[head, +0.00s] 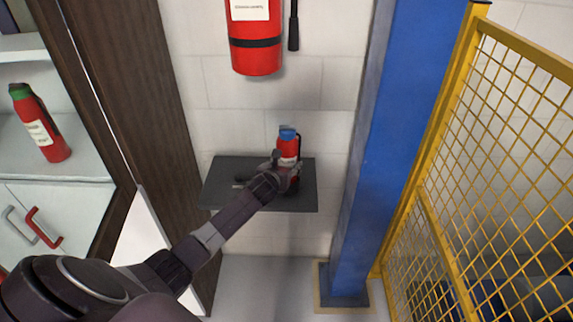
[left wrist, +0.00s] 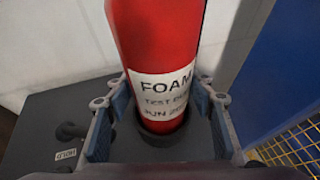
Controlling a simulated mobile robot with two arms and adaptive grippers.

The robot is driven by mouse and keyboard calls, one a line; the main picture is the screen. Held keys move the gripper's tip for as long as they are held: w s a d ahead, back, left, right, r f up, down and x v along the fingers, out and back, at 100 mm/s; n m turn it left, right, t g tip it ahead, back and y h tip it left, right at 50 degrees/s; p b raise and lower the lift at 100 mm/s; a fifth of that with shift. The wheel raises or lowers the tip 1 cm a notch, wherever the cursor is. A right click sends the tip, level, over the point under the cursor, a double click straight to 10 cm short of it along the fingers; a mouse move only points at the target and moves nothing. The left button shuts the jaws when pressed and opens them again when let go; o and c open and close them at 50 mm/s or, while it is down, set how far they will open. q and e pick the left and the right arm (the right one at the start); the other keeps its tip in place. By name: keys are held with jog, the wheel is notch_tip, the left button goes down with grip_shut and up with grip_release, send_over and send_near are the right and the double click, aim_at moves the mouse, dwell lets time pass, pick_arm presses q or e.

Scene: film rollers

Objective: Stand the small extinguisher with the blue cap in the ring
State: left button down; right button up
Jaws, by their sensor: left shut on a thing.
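The small red extinguisher with the blue cap (head: 288,147) stands upright at the dark wall shelf (head: 225,172). In the left wrist view the extinguisher (left wrist: 160,45) shows its white FOAM label, and its cap is out of frame. My left gripper (head: 284,178) is shut on its lower body, with a finger on each side in the left wrist view (left wrist: 160,105). The dark ring (left wrist: 196,142) shows around the extinguisher's lower end, on the shelf. Whether the base rests on the shelf is hidden.
A larger red extinguisher (head: 256,45) hangs on the wall above. A green-capped extinguisher (head: 42,125) stands in the cabinet at left. A blue column (head: 375,150) and a yellow mesh fence (head: 500,150) stand to the right. A dark knob (left wrist: 70,131) sits on the shelf.

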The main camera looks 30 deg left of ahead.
pick_arm(q)
jog(key=shift+w+f+b, duration=0.1)
jog(key=shift+f+b, duration=0.15)
jog(key=shift+b, duration=0.1)
dwell(0.3)
jog(key=c, duration=1.3)
grip_release()
jog(key=o, duration=0.5)
jog(key=shift+s+f, duration=0.25)
jog(key=shift+f, duration=0.15)
jog(key=v, duration=0.7)
jog(key=shift+s+d+r, duration=0.1)
jog(key=shift+s+r, duration=0.05)
jog(key=shift+r, duration=0.2)
